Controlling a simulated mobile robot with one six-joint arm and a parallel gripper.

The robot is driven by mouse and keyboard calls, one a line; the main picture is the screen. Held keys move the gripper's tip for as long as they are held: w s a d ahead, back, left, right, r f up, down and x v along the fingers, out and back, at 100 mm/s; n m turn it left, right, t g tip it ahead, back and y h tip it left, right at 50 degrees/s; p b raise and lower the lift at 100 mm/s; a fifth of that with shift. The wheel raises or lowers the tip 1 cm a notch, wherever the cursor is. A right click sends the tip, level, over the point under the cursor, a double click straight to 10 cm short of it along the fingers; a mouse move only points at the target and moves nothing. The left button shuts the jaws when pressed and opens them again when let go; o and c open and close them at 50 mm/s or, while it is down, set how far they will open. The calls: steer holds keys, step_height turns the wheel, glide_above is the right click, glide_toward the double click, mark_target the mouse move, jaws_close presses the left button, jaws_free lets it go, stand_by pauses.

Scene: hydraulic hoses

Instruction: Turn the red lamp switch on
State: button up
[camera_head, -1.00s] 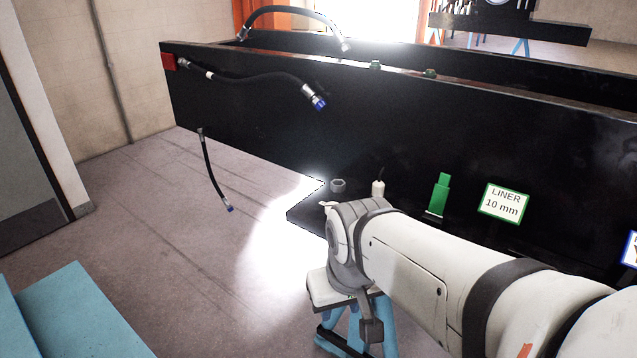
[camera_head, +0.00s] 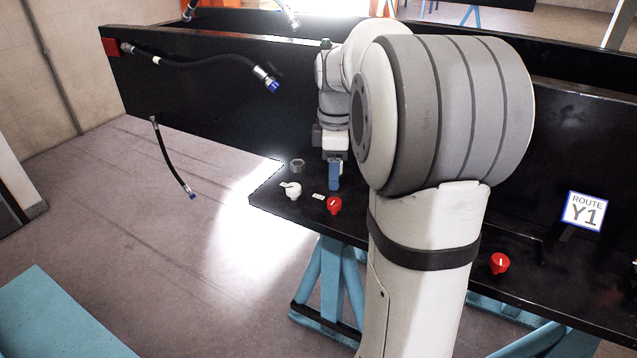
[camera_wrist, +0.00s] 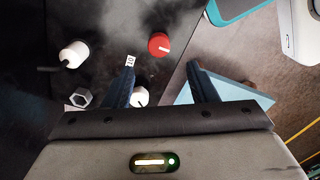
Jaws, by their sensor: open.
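A red round knob (camera_head: 334,205) with a white pointer mark sits on the black bench near its left front corner. It also shows in the wrist view (camera_wrist: 158,45), ahead of the fingertips, near the bench edge. A second red knob (camera_head: 499,263) sits further right along the front edge. No wording shows which is the lamp switch. My gripper (camera_head: 334,178) points down with blue fingers, just above and behind the left red knob in the picture. In the wrist view my gripper (camera_wrist: 160,66) is open and empty, its fingers apart and clear of the red knob.
A white knob (camera_head: 293,190) and a grey nut (camera_head: 296,165) stand close by. A white piece with a black cable (camera_wrist: 73,54) is near. A Y1 sign (camera_head: 584,211) stands right. Hoses (camera_head: 215,62) hang behind. My arm hides the bench middle.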

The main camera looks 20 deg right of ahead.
mark_target(334, 201)
steer(key=shift+w+d+f, duration=0.15)
steer(key=shift+f, duration=0.05)
step_height(334, 201, down, 7)
steer(key=shift+f, duration=0.15)
steer(key=c, duration=0.9)
steer(key=shift+c, duration=0.3)
